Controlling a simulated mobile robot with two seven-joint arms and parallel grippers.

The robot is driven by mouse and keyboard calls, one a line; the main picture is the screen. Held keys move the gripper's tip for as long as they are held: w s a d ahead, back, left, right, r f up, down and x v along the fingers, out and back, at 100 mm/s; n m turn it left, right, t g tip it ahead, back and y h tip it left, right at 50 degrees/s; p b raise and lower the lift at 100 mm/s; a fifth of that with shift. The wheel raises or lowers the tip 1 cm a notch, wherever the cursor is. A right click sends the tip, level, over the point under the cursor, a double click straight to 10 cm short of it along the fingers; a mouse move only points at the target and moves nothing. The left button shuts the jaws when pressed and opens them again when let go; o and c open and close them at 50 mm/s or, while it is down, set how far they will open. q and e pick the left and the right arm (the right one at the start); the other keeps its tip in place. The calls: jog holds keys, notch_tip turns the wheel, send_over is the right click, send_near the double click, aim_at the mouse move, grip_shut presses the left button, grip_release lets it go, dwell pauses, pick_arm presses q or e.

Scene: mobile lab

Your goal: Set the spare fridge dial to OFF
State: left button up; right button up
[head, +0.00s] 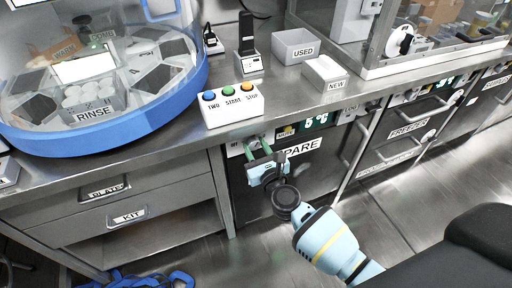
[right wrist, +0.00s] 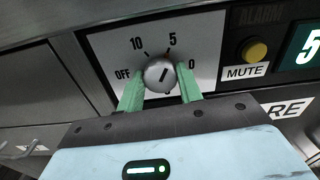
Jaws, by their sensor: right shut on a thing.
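The spare fridge's dial (right wrist: 160,76) is a round silver knob on a white plate in the right wrist view. The plate reads OFF at left, 10 and 5 above, and 0 at right. A dark mark on the knob tilts to the upper right, roughly toward 5. My right gripper (right wrist: 161,86) is shut on the dial, one green finger on each side. In the head view my right gripper (head: 257,149) is at the spare fridge (head: 312,174), under the counter edge; the dial is mostly hidden there. My left gripper is out of view.
A button box (head: 232,104) stands on the counter above. Drawers (head: 106,190) lie to the left, and the freezer (head: 408,130) with bar handles to the right.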

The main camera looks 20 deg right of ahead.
jog(key=shift+n, duration=0.4)
jog(key=shift+n+p, duration=0.4)
jog(key=shift+n, duration=0.6)
jog(key=n+p, duration=0.1)
jog(key=n, duration=0.3)
jog(key=shift+a+n, duration=0.1)
jog(key=shift+n, duration=0.2)
jog(key=n, duration=0.3)
jog(key=shift+p, duration=0.3)
jog(key=n, duration=0.4)
jog(key=shift+p, duration=0.3)
jog(key=n+p, duration=0.1)
jog(key=n, duration=0.3)
jog(key=shift+f+n, duration=0.1)
jog(key=shift+n, duration=0.2)
jog(key=n+p, duration=0.1)
jog(key=n, duration=0.3)
jog(key=shift+n, duration=0.4)
jog(key=shift+f, duration=0.1)
